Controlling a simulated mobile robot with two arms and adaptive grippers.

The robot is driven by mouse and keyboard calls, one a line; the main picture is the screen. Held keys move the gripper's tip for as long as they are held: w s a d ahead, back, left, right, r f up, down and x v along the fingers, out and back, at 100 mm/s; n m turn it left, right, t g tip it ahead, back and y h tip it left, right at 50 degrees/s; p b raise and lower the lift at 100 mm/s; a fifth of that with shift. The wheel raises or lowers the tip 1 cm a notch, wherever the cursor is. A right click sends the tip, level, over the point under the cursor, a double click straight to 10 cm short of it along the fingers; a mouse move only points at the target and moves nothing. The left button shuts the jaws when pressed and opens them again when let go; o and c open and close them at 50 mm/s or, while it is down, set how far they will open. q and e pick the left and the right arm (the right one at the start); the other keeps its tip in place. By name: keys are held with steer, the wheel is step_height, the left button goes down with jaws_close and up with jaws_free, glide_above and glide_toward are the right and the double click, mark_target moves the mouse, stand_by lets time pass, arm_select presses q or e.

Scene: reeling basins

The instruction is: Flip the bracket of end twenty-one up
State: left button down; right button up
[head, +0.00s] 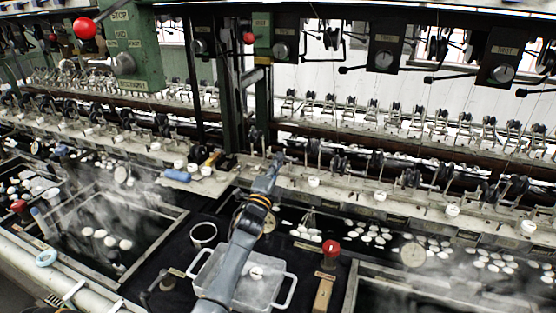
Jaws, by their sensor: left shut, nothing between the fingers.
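My left arm reaches up from the bottom middle, and its gripper (277,160) is shut and empty at the front ledge (290,178) of the reeling bench. Dark brackets with small wheels stand in a row along this ledge, such as one right of the gripper (337,163) and another farther right (411,178). A bracket or post (255,136) stands just left of and behind the gripper. I cannot read any end numbers, so I cannot tell which bracket is end twenty-one. Whether the gripper touches anything is unclear. My right gripper is not in view.
Steaming basins with white cocoons lie in front, at the left (110,215) and right (480,270). A green post (232,80) rises behind.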

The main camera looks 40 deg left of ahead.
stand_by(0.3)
arm_select(q)
steer(key=w+r+g+p, duration=0.1)
steer(key=p, duration=0.2)
steer(key=w+r+g+p, duration=0.1)
steer(key=p, duration=0.2)
steer(key=w+r+g+p, duration=0.1)
steer(key=r+p, duration=0.1)
steer(key=p, duration=0.1)
steer(key=shift+a+r+h, duration=0.1)
steer(key=shift+a+h, duration=0.3)
steer(key=shift+w+a+r+b, duration=0.15)
steer(key=shift+w+r+b, duration=0.2)
steer(key=shift+w, duration=0.35)
steer(key=shift+w+a+r+b, duration=0.15)
steer(key=shift+w+r+b, duration=0.15)
steer(key=shift+w, duration=0.4)
steer(key=shift+r+x, duration=0.2)
steer(key=shift+x, duration=0.75)
